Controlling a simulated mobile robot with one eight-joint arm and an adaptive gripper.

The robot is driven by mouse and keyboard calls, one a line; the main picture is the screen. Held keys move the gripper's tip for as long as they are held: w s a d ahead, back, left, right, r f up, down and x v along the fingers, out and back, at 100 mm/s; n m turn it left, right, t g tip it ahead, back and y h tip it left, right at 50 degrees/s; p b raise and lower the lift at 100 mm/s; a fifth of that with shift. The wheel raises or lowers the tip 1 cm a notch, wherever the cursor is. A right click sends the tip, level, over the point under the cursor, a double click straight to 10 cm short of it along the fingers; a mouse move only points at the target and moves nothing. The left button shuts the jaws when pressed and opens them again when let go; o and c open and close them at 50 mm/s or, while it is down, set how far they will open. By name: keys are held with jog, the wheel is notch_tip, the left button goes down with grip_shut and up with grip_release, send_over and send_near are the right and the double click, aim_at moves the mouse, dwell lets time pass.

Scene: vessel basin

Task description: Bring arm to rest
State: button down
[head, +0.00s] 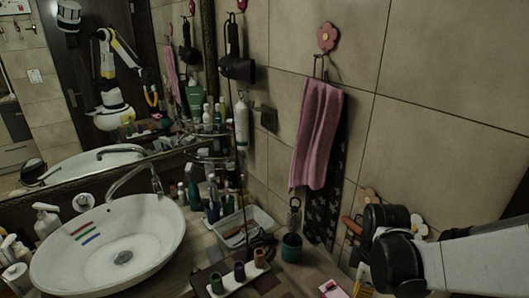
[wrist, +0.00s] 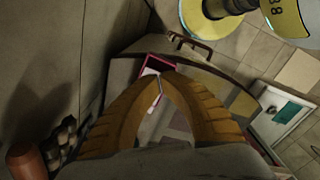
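My gripper (wrist: 160,80) shows in the wrist view as two orange-brown ridged fingers whose tips meet. Nothing shows between the tips. Behind them, lower down, is a pink-edged box (wrist: 158,65); the fingers partly hide it. In the head view my white and black arm comes in from the right, in front of the tiled wall. The fingertips are not clear there. The mirror (head: 100,90) reflects my raised arm.
A white oval basin (head: 70,262) stands left on the counter. Several bottles, a tray (head: 270,222) and a holder with small cups (head: 238,284) crowd the middle. A pink towel (head: 318,135) hangs on the wall near my arm. Floor shows in the wrist view.

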jog(key=shift+r, duration=0.55)
jog(key=s+a+r+m+t+b, duration=0.3)
jog(key=m+t+b, duration=0.4)
jog(key=m+b, duration=0.3)
jog(key=s+a+m, duration=0.1)
jog(key=s+m, duration=0.1)
jog(key=m, duration=0.1)
jog(key=shift+s+r, duration=0.25)
jog(key=shift+s, duration=0.05)
jog(key=shift+a, duration=0.1)
